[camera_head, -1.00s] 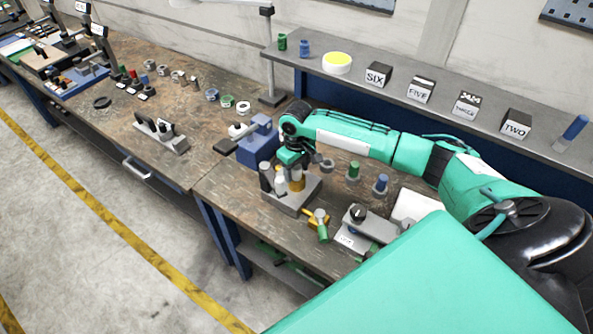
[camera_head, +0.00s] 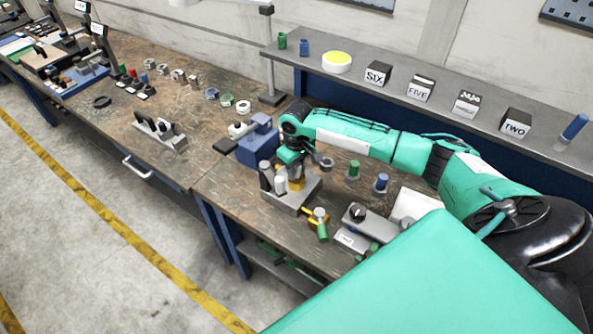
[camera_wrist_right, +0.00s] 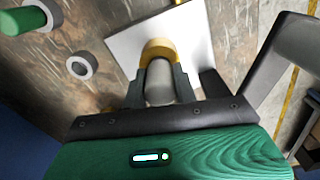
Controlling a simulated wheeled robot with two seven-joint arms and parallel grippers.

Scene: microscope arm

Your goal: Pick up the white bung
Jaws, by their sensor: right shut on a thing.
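The white bung (camera_wrist_right: 159,88) is between the two dark fingers of my right gripper (camera_wrist_right: 161,77) in the wrist view, and the fingers are shut on it. A yellow-amber piece (camera_wrist_right: 158,49) shows just beyond the bung, close against it. In the head view, my right gripper (camera_head: 297,170) is over the grey rack (camera_head: 292,203), above the amber piece (camera_head: 297,184). The bung is mostly hidden there by the gripper. I cannot tell whether it is still seated. My left gripper is not in view.
A white cylinder (camera_head: 280,185) and a dark one (camera_head: 265,176) stand in the rack beside my gripper. A blue block (camera_head: 257,146) stands behind. Green (camera_head: 353,169) and blue (camera_head: 381,182) pegs stand to the right. A yellow-and-green piece (camera_head: 320,224) lies in front.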

